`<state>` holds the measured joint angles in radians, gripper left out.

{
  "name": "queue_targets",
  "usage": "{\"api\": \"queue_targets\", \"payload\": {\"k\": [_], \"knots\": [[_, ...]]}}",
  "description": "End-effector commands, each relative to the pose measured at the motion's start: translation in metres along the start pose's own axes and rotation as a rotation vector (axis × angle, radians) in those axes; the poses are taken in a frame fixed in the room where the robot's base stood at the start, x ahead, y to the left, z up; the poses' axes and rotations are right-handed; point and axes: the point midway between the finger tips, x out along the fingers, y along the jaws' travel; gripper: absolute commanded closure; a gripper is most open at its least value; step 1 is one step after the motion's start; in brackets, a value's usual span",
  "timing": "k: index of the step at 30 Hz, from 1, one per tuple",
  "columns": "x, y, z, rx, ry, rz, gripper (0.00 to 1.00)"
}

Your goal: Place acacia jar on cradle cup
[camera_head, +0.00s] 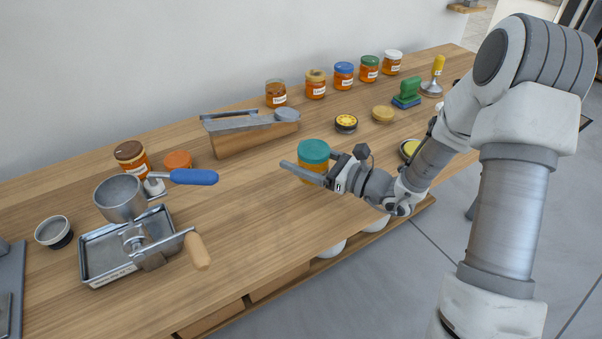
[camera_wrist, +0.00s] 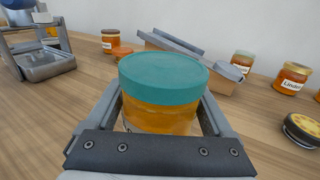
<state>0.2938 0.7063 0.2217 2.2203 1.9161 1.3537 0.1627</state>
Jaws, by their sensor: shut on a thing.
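A jar with a teal lid and amber honey (camera_head: 314,152) is held between the fingers of my gripper (camera_head: 308,165). My gripper is shut on it. In the wrist view the jar (camera_wrist: 163,85) is upright between the two fingers; I cannot read a label on it. Whether its base touches the table is hidden. The steel cup (camera_head: 120,198) with a blue handle is on a stand above a metal tray (camera_head: 96,262) at the left, well apart from the jar. Part of this stand shows at the left of the wrist view (camera_wrist: 45,66).
A brown-lidded jar (camera_head: 131,157) and an orange-lidded jar (camera_head: 178,161) stand behind the cup. A wooden block with a metal top (camera_head: 240,138) lies behind my gripper. Several lidded jars line the back. The table between jar and tray is clear, except for a wooden handle (camera_head: 197,252).

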Motion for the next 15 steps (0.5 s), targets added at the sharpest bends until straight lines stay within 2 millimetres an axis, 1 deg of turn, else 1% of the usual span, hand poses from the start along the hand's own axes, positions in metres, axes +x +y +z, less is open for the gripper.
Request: {"api": "queue_targets", "payload": {"k": [5,9,12,15], "knots": [[0.004,0.0,-0.01,0.0,-0.001,-0.002,1.0],[0.004,0.0,-0.031,0.002,-0.002,-0.001,1.0],[0.004,0.0,-0.042,0.0,-0.001,-0.001,1.0],[0.004,0.0,-0.042,-0.002,-0.002,-0.001,1.0]]}}
